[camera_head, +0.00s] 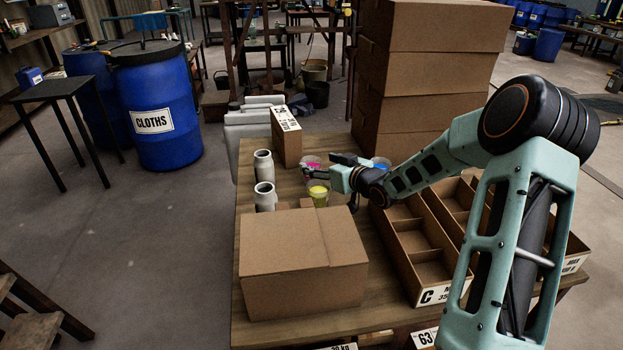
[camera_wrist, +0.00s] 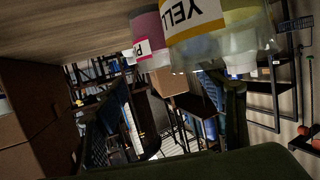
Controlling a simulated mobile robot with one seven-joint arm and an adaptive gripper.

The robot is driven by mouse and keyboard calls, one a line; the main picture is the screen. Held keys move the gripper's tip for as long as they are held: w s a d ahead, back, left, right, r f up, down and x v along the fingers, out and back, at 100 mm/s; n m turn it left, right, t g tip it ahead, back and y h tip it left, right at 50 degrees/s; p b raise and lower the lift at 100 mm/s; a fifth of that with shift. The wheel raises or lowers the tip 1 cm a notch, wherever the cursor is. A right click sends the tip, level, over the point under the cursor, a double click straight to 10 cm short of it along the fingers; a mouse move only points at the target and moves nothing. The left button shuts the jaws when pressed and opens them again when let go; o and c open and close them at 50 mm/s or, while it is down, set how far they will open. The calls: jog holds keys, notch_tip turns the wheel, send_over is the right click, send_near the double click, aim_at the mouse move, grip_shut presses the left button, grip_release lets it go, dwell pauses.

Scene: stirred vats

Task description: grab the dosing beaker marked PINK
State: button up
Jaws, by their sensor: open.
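The pink dosing beaker (camera_head: 311,162) stands on the table beyond my gripper (camera_head: 317,172), which partly hides it. It also shows in the wrist view (camera_wrist: 147,28), where only the start of its label is readable. A yellow beaker (camera_head: 319,196) stands on the near side of my gripper. In the wrist view the yellow beaker (camera_wrist: 250,30) is large and close, its yellow-edged label overlapping the pink beaker in the picture. My gripper is open, with nothing seen between its fingers. A blue beaker (camera_head: 381,163) stands to the right, behind my arm.
Two pale bottles (camera_head: 265,196) stand to the left of the beakers. A large closed carton (camera_head: 300,260) fills the table's near side. Divided cardboard bins (camera_head: 411,240) lie to the right. Stacked cartons (camera_head: 430,70) rise behind, and a small upright carton (camera_head: 286,137) stands at the back left.

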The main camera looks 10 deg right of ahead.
aim_at(307, 160)
jog(key=x, duration=0.2)
jog(key=b+x, duration=0.1)
jog(key=x, duration=0.1)
jog(key=shift+s+a+f, duration=0.1)
jog(key=shift+s+f, duration=0.05)
jog(key=shift+f, duration=0.2)
jog(key=shift+w+a, duration=0.15)
jog(key=shift+w, duration=0.35)
jog(key=shift+c, duration=0.4)
jog(key=c, duration=1.5)
grip_shut()
jog(key=shift+r, duration=0.1)
